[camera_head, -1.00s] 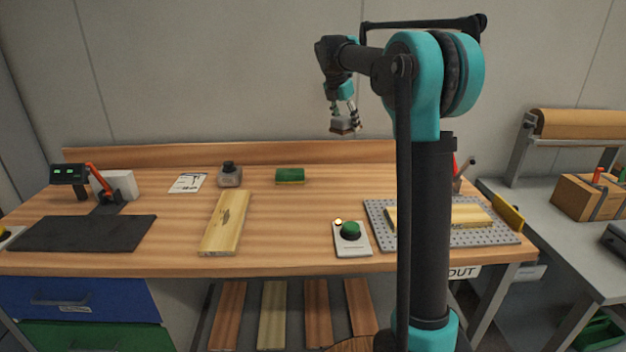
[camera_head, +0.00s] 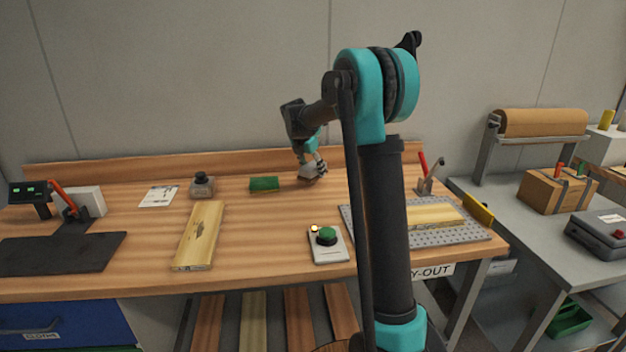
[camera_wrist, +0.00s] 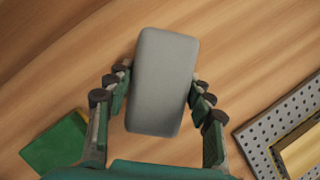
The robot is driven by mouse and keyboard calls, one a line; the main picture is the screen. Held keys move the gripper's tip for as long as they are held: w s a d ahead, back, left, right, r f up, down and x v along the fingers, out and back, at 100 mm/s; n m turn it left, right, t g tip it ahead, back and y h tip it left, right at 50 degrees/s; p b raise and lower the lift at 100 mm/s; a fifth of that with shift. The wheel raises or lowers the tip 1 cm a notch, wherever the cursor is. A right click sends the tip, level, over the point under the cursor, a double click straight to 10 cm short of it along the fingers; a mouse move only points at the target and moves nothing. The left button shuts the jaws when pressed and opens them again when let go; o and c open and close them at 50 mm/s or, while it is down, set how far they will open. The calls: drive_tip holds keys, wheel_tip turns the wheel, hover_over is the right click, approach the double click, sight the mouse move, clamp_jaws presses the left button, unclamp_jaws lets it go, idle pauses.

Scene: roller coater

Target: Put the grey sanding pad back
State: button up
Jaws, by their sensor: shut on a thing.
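The grey sanding pad (camera_wrist: 162,82) is a rounded grey block in the wrist view, between the two fingers of my gripper (camera_wrist: 161,90). My gripper is shut on its long sides. In the head view the pad (camera_head: 311,171) is small, at the gripper's tip (camera_head: 311,164), low over the back of the wooden workbench (camera_head: 265,225). It looks tilted there. I cannot tell whether it touches the bench top. A green pad (camera_head: 264,184) lies on the bench just left of it and also shows in the wrist view (camera_wrist: 55,146).
A perforated grey plate (camera_head: 455,238) with a board on it is at the bench's right.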

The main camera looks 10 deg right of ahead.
sight(313, 186)
drive_tip(key=shift+f, duration=1.95)
drive_tip(key=o, duration=1.2)
drive_tip(key=shift+f, duration=0.1)
drive_tip(key=v, duration=1.2)
